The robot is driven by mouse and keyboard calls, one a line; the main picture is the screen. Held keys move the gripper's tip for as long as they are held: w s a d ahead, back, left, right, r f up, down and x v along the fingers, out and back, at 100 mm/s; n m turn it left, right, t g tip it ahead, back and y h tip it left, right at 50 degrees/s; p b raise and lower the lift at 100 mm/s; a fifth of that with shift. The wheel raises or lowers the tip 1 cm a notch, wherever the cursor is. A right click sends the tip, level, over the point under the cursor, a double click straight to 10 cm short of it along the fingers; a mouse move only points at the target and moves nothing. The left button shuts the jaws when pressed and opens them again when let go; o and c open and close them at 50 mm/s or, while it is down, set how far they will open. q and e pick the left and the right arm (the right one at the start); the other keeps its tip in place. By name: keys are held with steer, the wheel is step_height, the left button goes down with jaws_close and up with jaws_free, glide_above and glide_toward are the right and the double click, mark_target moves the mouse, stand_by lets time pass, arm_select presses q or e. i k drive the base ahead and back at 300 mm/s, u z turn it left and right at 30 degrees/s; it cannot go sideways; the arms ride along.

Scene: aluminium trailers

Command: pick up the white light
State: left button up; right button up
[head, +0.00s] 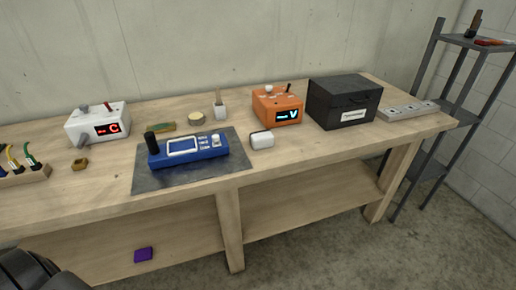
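A small white rounded block (262,139), which looks like the white light, sits on the wooden workbench (300,155). It is just right of the dark mat (160,185), in front of the orange box. Nothing touches it from above and its front and top are in clear view. Neither of my grippers shows in the head view. Only a dark part of my own body or arm shows at the lower left corner.
A blue device (188,150) lies on the mat. Behind stand an orange box (277,107), a black case (344,102), a white box with red display (97,124) and a small white cup (219,109). A purple item (143,254) is on the lower shelf. Bench front is clear.

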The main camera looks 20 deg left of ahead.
mark_target(263, 140)
steer(key=k, duration=0.7)
steer(key=u, duration=1.45)
steer(key=i, duration=0.5)
steer(key=u, duration=0.05)
